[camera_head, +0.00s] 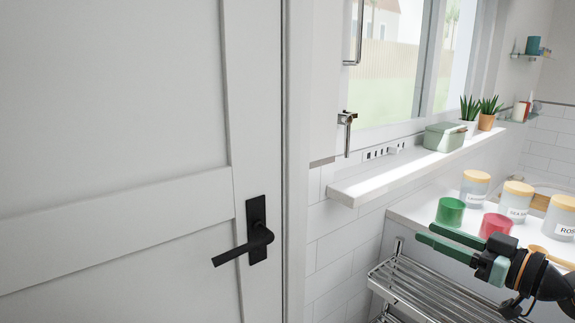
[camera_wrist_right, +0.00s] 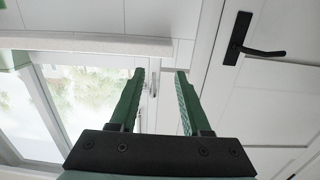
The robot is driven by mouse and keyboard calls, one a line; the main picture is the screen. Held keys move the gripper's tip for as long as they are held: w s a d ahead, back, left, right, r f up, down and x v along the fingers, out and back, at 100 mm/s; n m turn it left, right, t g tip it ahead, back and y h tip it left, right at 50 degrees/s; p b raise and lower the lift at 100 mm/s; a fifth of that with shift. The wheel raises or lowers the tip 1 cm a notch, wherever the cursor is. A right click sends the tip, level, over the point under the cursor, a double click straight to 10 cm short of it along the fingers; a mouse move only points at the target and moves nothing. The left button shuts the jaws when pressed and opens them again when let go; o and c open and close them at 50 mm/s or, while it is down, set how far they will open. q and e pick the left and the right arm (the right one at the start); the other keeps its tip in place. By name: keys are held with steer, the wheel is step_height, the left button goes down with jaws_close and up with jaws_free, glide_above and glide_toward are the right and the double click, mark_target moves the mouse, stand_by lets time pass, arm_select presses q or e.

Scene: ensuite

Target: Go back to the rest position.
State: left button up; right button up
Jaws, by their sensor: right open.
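My right gripper (camera_head: 440,244) comes in from the right edge of the head view. Its two green fingers point left, above the chrome rack and in front of the counter. In the right wrist view the fingers (camera_wrist_right: 160,74) are apart with nothing between them. My left gripper is not in the head view.
A white door (camera_head: 120,120) with a black handle (camera_head: 256,245) fills the left. A white shelf (camera_head: 400,165) holds a green box and two plants. The counter (camera_head: 410,212) holds a green cup (camera_head: 450,211), a red cup (camera_head: 496,225) and labelled jars (camera_head: 515,200). A chrome rack (camera_head: 420,285) stands below.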

step_height(320, 180, down, 12)
steer(key=a+m+h, duration=0.1)
steer(key=a+h, duration=0.1)
steer(key=s+a+f+m+g+h, duration=0.1)
steer(key=s+a+f, duration=0.1)
steer(key=s+f, duration=0.35)
steer(key=s+a+f+m+g+h, duration=0.1)
steer(key=s+a+f, duration=0.1)
steer(key=f, duration=0.6)
steer(key=s+a+f+g+h, duration=0.1)
steer(key=s+a+f, duration=0.15)
steer(key=f, duration=0.45)
steer(key=s+a+f+m+g+h, duration=0.2)
steer(key=s+a+f, duration=0.2)
steer(key=s+f, duration=0.7)
arm_select(q)
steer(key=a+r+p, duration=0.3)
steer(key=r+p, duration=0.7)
steer(key=p, duration=0.4)
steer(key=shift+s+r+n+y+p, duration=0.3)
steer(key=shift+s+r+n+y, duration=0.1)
arm_select(e)
steer(key=s+d+r, duration=0.1)
steer(key=r, duration=0.5)
steer(key=s+d+r+h, duration=0.1)
steer(key=s+d+r, duration=0.1)
steer(key=r, duration=0.5)
steer(key=shift+s+t, duration=0.2)
steer(key=shift+t, duration=0.1)
